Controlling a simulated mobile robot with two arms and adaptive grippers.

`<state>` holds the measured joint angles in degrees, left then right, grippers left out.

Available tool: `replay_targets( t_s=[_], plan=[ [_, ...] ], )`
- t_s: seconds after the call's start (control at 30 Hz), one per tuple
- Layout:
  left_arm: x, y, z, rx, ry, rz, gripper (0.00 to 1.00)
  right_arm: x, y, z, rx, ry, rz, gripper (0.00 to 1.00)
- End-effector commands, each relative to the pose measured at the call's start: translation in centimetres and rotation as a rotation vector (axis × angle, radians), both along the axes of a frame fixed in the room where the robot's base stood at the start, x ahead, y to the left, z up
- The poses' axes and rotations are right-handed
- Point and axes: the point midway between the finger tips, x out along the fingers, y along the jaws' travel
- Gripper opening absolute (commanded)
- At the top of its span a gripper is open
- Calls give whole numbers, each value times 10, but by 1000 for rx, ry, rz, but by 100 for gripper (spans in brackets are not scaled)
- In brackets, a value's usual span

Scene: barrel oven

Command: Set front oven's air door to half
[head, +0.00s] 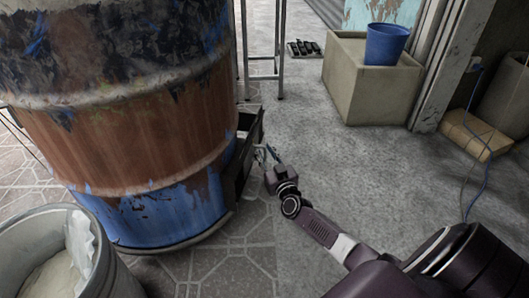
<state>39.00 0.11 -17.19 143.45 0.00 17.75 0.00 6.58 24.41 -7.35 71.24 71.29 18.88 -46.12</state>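The front oven is a large barrel (130,130) with worn blue, rust-brown and black paint, at the left of the head view. A dark metal frame (243,160) sticks out from its lower right side, where the air door seems to be. The door's own position cannot be made out from this angle. My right gripper (263,155) is at the outer edge of this frame, close to it. Whether it touches the frame, and whether its fingers are open or shut, is too small to tell. My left gripper is not in view.
A metal bin (105,270) with a whitish liner stands at the lower left, close to the barrel. A concrete block (365,95) with a blue bucket (386,44) stands at the back right. A metal stand (279,50) is behind the barrel. The grey floor between is clear.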

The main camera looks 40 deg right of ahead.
Motion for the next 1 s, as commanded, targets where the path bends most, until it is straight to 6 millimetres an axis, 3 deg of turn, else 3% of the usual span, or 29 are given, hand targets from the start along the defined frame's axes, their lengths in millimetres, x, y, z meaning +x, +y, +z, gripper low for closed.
replay_targets(
  t_s=[0.37,0.8,1.0],
  plan=[
    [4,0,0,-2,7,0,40,-9,4,-2,2,1,1,25],
    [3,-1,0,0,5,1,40,-86,23,-1,2,3,0,25],
    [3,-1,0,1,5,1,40,-110,29,-1,-1,1,0,25]
  ],
)
